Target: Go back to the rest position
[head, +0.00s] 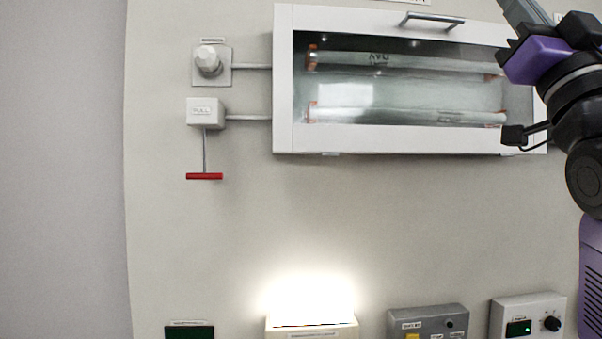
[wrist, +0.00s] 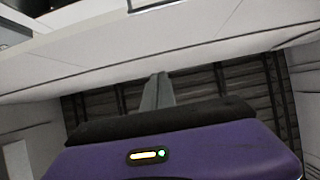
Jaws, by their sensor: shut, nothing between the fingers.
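My gripper (wrist: 159,80) shows in the wrist view as two grey fingers lying together, with nothing between them. Its purple body with a small lit indicator fills the lower part of that view. In the head view my gripper (head: 516,8) is at the top right, its grey fingers pointing up and left and partly cut off by the frame's top edge. It overlaps the right end of a white glass-fronted cabinet (head: 283,100) in the picture. I cannot tell the gap between them.
The cabinet holds two tubes behind glass and has a handle (head: 433,19) on top. A pull box (head: 205,112) with a red T-handle (head: 204,176) hangs at left. A bright lamp (head: 312,300), a grey box (head: 428,320) and a dial box (head: 527,312) line the bottom.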

